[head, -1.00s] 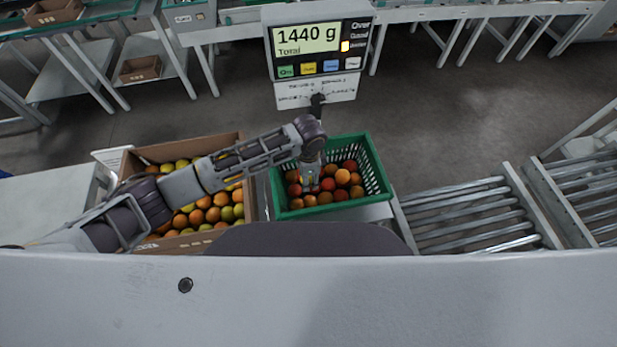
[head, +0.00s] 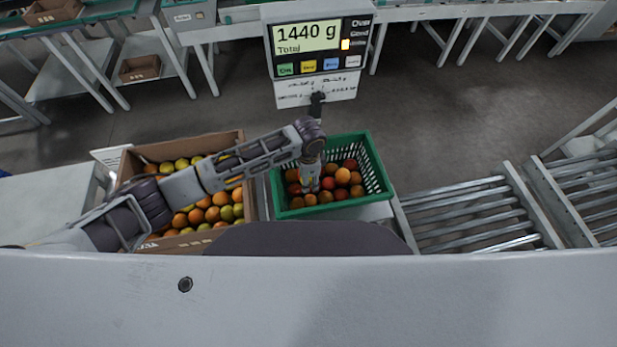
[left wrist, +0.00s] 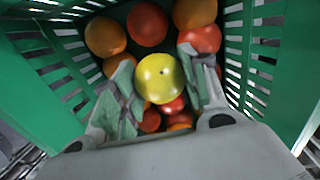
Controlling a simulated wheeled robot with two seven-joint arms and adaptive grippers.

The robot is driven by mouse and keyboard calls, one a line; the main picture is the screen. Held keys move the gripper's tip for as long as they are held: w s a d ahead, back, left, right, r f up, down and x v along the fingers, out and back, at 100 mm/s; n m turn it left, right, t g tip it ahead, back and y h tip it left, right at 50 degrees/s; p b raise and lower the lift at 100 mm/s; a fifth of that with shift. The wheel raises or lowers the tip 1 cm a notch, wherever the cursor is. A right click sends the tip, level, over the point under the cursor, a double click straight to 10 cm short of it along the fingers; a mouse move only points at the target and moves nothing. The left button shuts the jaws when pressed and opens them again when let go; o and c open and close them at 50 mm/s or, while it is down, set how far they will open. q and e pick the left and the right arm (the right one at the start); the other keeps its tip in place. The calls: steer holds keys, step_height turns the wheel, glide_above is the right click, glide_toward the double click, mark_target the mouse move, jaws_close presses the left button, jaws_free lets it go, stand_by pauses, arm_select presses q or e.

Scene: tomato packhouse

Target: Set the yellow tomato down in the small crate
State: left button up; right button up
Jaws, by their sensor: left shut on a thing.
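The yellow tomato (left wrist: 160,78) is between the two fingers of my left gripper (left wrist: 160,88) in the left wrist view. The gripper is shut on it. Orange and red tomatoes lie under and around it inside the small green crate (left wrist: 32,95). In the head view my left gripper (head: 310,186) points down into the green crate (head: 376,168), among the tomatoes in its left half. I cannot tell whether the yellow tomato touches those below it. My right gripper is not in view.
A cardboard box (head: 128,165) of orange, yellow and green tomatoes stands left of the crate, under my left arm. A scale display (head: 318,45) reading 1440 g stands behind the crate. A roller conveyor (head: 470,215) lies to the right.

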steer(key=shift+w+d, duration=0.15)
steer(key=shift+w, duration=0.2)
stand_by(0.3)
arm_select(q)
steer(key=shift+f, duration=0.1)
steer(key=shift+f, duration=0.45)
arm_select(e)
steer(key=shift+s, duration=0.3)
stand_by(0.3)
arm_select(q)
steer(key=o, duration=0.8)
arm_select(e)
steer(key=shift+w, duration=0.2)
arm_select(q)
steer(key=shift+c, duration=0.4)
steer(key=shift+c, duration=1.1)
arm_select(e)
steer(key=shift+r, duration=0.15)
